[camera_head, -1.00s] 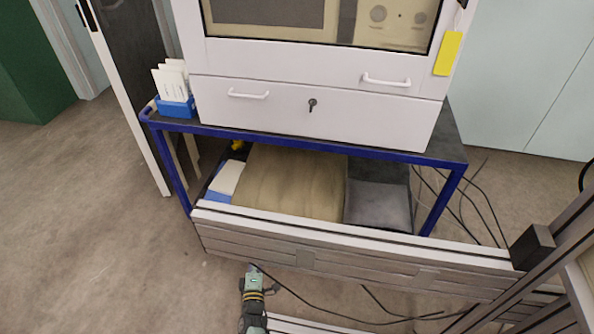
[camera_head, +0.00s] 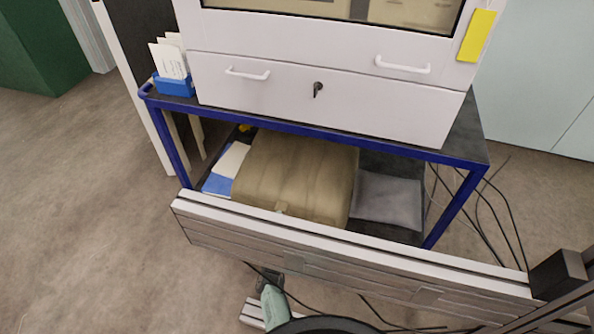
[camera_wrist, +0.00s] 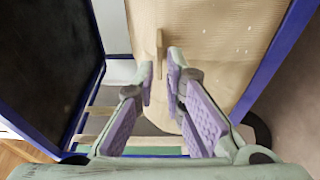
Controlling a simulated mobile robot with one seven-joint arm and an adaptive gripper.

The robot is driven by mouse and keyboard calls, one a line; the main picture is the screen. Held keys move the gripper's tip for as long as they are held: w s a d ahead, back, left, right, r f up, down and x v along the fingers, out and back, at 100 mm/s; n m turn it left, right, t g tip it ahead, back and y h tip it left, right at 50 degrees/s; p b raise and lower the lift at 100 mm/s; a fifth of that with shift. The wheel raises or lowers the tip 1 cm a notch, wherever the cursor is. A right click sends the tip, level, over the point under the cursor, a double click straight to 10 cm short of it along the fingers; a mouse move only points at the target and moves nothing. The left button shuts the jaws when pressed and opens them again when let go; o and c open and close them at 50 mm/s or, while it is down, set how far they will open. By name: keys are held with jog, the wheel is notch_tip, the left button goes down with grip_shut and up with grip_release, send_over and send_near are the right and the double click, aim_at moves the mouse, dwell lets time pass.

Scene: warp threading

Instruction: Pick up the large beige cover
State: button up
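The large beige cover (camera_head: 300,172) is a bulky, ribbed case on the lower shelf of the blue-framed cart, with a small tab or handle (camera_head: 283,208) at its front edge. In the wrist view the beige cover (camera_wrist: 205,45) fills the upper middle, with its thin upright handle (camera_wrist: 159,52) standing out. My gripper (camera_wrist: 161,76) is open, its two purple-padded fingers apart. The handle's near end shows between the fingertips; I cannot tell whether they touch it. In the head view my fingers are hidden, and only part of my arm shows low down.
A blue cart frame (camera_head: 320,137) carries a white cabinet (camera_head: 330,95) above the cover. A pale rail barrier (camera_head: 340,245) stands in front. A grey cushion-like item (camera_head: 388,200) lies right of the cover, and white and blue items (camera_head: 222,172) lie left. Dark cables hang at the right.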

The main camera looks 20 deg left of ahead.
aim_at(280, 209)
jog(key=w, duration=0.1)
jog(key=w+b, duration=0.2)
jog(key=shift+w+a+f, duration=0.1)
jog(key=shift+w+a, duration=0.15)
jog(key=shift+w, duration=0.25)
jog(key=shift+c, duration=0.5)
grip_shut()
jog(key=shift+r, duration=0.2)
notch_tip(280, 209, up, 18)
jog(key=p, duration=1)
